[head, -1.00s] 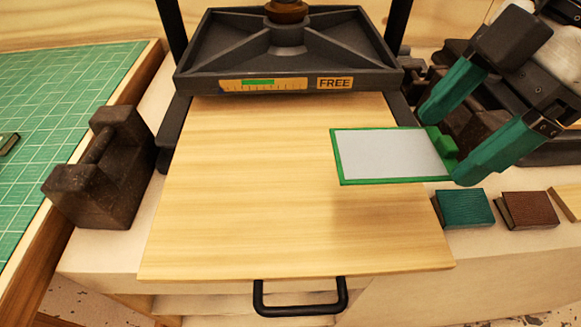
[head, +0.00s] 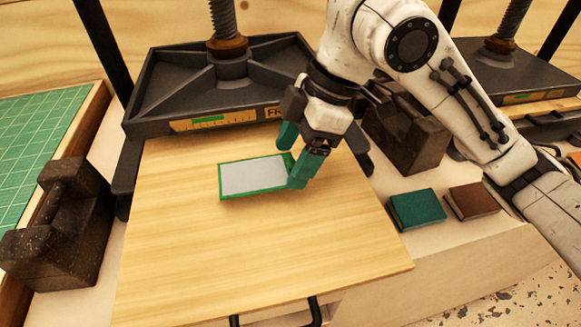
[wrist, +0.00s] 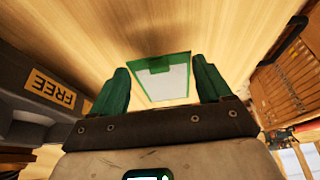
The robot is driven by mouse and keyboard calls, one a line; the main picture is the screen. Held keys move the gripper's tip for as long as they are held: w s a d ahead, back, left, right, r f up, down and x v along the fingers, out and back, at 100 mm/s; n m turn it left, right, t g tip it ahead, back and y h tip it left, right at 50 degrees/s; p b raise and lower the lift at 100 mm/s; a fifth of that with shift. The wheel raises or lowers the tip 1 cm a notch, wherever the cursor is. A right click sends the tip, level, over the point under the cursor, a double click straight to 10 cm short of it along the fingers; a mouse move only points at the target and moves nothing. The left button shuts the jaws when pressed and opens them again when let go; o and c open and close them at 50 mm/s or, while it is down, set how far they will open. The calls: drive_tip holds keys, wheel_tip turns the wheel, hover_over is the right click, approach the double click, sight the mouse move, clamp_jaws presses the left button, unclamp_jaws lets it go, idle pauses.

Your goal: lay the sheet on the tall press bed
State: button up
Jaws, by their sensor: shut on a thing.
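The sheet (head: 250,177) is a pale grey rectangle with a green border. My gripper (head: 293,162), with teal fingers, is shut on its right end. In the wrist view the sheet (wrist: 168,84) shows between the fingers, its green tab toward the top. The press bed (head: 230,260) is a light wooden board with a black front handle, drawn out from under a dark platen. The sheet is over the back middle of this bed, seemingly near flat. I cannot tell whether it touches the wood.
The dark platen (head: 190,85) with a partly hidden FREE label stands behind the bed. A dark weight (head: 60,225) is at left, another (head: 405,130) at right. Teal (head: 416,209) and brown (head: 472,201) blocks lie right. A second press (head: 505,75) stands farther right.

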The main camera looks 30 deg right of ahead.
drive_tip(key=shift+w+a+f, duration=0.1)
drive_tip(key=shift+w+f, duration=0.1)
drive_tip(key=shift+f, duration=0.1)
drive_tip(key=shift+w+f+b, duration=0.15)
drive_tip(key=shift+f+b, duration=0.15)
drive_tip(key=shift+f, duration=1.4)
drive_tip(key=shift+f, duration=0.1)
drive_tip(key=o, duration=1)
drive_tip(key=shift+o, duration=0.2)
drive_tip(key=p+v, duration=0.1)
drive_tip(key=v, duration=1.1)
drive_tip(key=shift+p, duration=0.35)
